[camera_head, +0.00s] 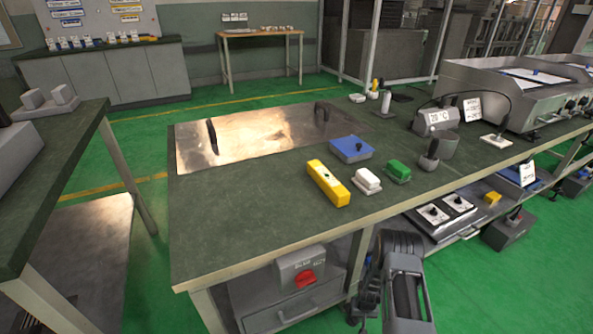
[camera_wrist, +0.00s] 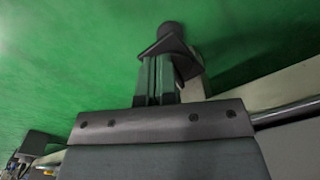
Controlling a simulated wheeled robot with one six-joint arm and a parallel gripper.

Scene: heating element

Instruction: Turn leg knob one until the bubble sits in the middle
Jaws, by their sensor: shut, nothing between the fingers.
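A yellow spirit level (camera_head: 328,183) lies on the dark green top of the workbench (camera_head: 225,235). Its bubble is too small to make out. In the wrist view my gripper (camera_wrist: 158,62) is shut and empty, its two dark fingers side by side. Just past the fingertips is a dark angled plate with a dark round knob (camera_wrist: 171,31) at the end of a pale bench leg (camera_wrist: 196,84). The fingers overlap the plate in the picture; I cannot tell whether they touch it.
A grey box with a red knob (camera_head: 305,279) hangs under the bench's front edge, near my arm. Blue, white and green blocks (camera_head: 397,171) stand beside the level. A lower shelf holds a black-and-white panel (camera_head: 445,215). Green floor (camera_head: 510,290) is open at the front right.

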